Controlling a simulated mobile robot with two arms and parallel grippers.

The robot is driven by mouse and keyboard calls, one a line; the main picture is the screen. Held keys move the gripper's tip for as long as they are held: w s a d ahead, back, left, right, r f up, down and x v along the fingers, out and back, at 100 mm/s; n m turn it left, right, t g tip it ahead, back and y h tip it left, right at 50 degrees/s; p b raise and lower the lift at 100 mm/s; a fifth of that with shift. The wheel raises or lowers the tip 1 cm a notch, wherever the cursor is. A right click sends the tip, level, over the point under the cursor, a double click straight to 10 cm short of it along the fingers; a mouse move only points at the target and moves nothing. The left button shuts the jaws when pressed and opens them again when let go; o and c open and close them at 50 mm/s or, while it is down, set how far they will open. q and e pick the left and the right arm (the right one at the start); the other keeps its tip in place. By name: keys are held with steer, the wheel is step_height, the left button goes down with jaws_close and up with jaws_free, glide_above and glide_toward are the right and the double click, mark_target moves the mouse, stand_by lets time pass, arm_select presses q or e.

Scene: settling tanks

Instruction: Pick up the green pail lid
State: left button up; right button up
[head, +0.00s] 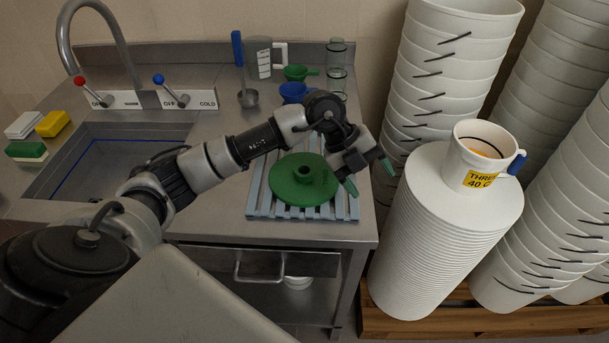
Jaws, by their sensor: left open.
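The green pail lid (290,190) is a round disc with a raised hub in its middle. It lies on a grey slatted rack on the steel counter. My left gripper (369,177) is open, with green fingertips, just right of the lid's right edge. The fingers point down and to the right, and nothing shows between them. I cannot tell whether a finger touches the lid. My right gripper is not in view.
The slatted rack (262,211) sits near the counter's front right corner. A sink (100,165) is at the left. A measuring jug (257,58) and funnels (296,73) stand at the back. Tall white pail stacks and a lid stack (440,235) with a white jug (468,160) crowd the right.

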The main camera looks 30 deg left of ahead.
arm_select(q)
steer(key=w+a+r+n+g+y, duration=0.15)
steer(key=a+n+y, duration=0.25)
steer(key=a+y, duration=0.75)
steer(key=h+p, duration=0.1)
steer(key=h, duration=0.3)
glide_above(305, 169)
steer(key=s+d, duration=0.1)
steer(key=d, duration=0.1)
steer(key=shift+y, duration=0.25)
steer(key=f, duration=0.4)
steer(key=shift+s+a+f, duration=0.1)
steer(key=shift+a+f, duration=0.1)
steer(key=shift+a, duration=0.05)
steer(key=shift+s+a+f+p, duration=0.1)
steer(key=shift+f+p, duration=0.35)
steer(key=shift+f, duration=0.2)
steer(key=f, duration=0.1)
steer(key=f+p, duration=0.1)
steer(key=f, duration=0.1)
steer(key=shift+a+f, duration=0.2)
steer(key=shift+f, duration=0.4)
steer(key=c, duration=1)
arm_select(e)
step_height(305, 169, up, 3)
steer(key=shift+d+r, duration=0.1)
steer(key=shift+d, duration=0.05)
arm_select(q)
steer(key=shift+r, duration=0.1)
